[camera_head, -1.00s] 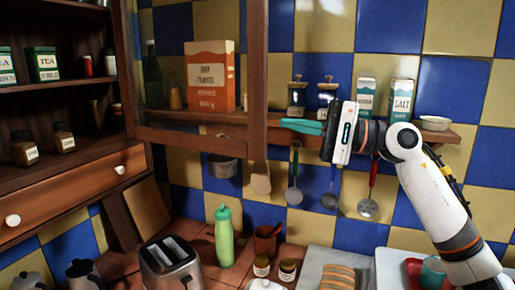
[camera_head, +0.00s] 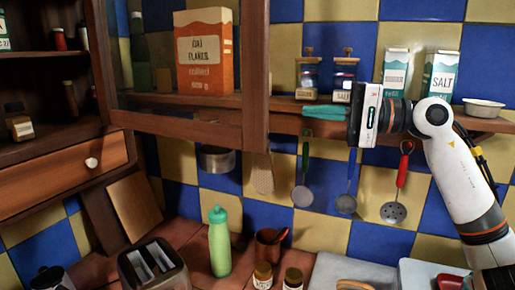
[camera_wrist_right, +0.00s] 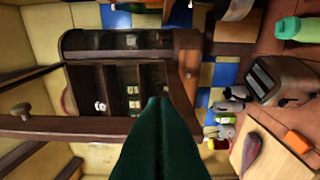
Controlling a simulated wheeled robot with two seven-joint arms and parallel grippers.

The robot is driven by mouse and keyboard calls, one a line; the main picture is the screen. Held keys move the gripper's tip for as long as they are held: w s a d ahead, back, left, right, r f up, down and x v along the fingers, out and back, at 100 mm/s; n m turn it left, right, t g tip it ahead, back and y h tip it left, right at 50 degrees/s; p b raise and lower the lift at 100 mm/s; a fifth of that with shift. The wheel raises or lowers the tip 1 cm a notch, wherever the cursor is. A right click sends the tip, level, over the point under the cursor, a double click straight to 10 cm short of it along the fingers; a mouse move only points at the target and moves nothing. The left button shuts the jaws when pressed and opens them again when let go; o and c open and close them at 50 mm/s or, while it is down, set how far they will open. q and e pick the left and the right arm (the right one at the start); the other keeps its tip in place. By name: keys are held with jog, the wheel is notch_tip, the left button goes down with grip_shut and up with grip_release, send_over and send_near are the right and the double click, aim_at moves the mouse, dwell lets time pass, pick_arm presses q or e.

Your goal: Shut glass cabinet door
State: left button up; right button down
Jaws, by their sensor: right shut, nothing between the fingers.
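The glass cabinet door (camera_head: 256,75) stands open, swung out from the cabinet on the left. Its wooden frame crosses in front of the shelf, and an oat flakes box (camera_head: 204,55) shows through its pane. My right gripper (camera_head: 325,112) comes in from the right with teal fingers shut and empty, pointing left. In the picture its tips lie just right of the door's free edge, with a small gap; depth is hard to tell. In the right wrist view the dark fingers (camera_wrist_right: 160,130) overlap a wooden frame bar (camera_wrist_right: 75,127). My left gripper is not in view.
The wall shelf (camera_head: 290,118) holds jars, a salt carton (camera_head: 441,75) and a bowl (camera_head: 484,107). Utensils such as a skimmer (camera_head: 395,211) hang beneath. A green bottle (camera_head: 219,242) and toaster (camera_head: 153,265) stand on the counter below the door.

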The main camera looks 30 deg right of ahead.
aim_at(255, 136)
pick_arm(q)
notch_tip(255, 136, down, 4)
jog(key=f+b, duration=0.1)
jog(key=b, duration=0.3)
pick_arm(e)
notch_tip(255, 136, down, 4)
jog(key=f, duration=0.1)
jog(key=w+a+p, duration=0.1)
jog(key=a+p, duration=0.1)
jog(key=a, duration=0.1)
jog(key=w+a+p, duration=0.1)
jog(key=a+p, duration=0.2)
jog(key=a, duration=0.1)
jog(key=w+a+p, duration=0.2)
jog(key=a+p, duration=0.1)
jog(key=shift+w+a+r, duration=0.1)
jog(key=shift+a+r, duration=0.2)
jog(key=shift+r, duration=0.05)
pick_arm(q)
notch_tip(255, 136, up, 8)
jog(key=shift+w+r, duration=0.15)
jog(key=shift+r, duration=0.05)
pick_arm(e)
jog(key=shift+w+a, duration=0.1)
jog(key=shift+w, duration=0.05)
